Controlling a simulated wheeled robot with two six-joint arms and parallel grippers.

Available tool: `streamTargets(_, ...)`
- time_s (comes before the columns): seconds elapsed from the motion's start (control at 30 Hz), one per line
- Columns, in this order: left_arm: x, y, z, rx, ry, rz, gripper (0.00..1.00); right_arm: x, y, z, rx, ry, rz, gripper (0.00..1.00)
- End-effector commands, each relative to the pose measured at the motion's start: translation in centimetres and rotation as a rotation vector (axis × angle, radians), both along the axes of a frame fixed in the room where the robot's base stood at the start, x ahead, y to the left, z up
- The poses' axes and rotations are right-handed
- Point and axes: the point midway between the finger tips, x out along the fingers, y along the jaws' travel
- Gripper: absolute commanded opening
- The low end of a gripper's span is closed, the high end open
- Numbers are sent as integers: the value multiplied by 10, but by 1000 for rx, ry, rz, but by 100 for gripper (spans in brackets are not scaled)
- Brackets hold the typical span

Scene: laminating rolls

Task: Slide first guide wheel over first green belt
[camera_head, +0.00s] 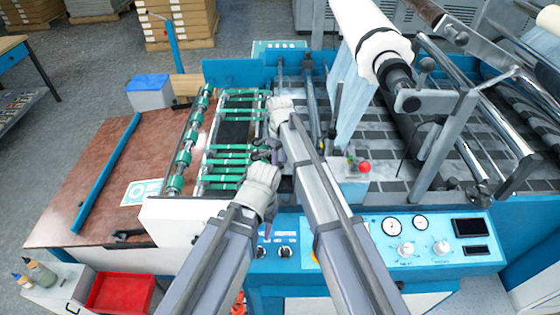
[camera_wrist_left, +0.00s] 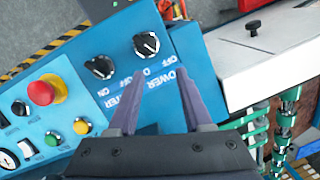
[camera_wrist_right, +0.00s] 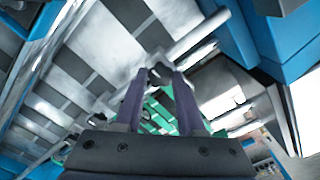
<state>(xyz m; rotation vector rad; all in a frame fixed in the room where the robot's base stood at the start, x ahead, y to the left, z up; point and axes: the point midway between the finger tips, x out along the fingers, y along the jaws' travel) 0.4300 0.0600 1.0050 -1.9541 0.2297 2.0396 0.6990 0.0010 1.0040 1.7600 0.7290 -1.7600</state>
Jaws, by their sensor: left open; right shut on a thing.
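Several green belts (camera_head: 228,161) run across the feeding section of the machine, left of centre in the head view. I cannot tell which is the first. My right gripper (camera_head: 264,148) is over the right edge of this section. In the right wrist view its fingers (camera_wrist_right: 160,74) are shut on a small dark part, apparently a guide wheel, with green belts beyond. My left gripper (camera_head: 268,218) is open and empty, nearer the front. In the left wrist view its fingers (camera_wrist_left: 162,76) stand apart above the blue control panel (camera_wrist_left: 75,62). The wheel's contact with any belt is hidden.
A long shaft with green rollers (camera_head: 184,150) stands left of the belts. A large white film roll (camera_head: 370,38) and its frame rise at the right. The panel has a red button (camera_wrist_left: 42,92) and black knobs (camera_wrist_left: 146,44). The brown table (camera_head: 90,190) is mostly clear.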

Motion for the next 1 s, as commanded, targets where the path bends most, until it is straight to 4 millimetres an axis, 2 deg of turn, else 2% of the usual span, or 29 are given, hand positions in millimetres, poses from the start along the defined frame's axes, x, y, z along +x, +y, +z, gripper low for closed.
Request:
streamTargets(0.03, 0, 0, 0, 0, 0, 0, 50, 0, 0, 0, 0, 0, 0, 26)
streamTargets(0.27, 0, 0, 0, 0, 0, 0, 50, 0, 0, 0, 0, 0, 0, 0)
streamTargets(1.0, 0, 0, 0, 0, 0, 0, 50, 0, 0, 0, 0, 0, 0, 0)
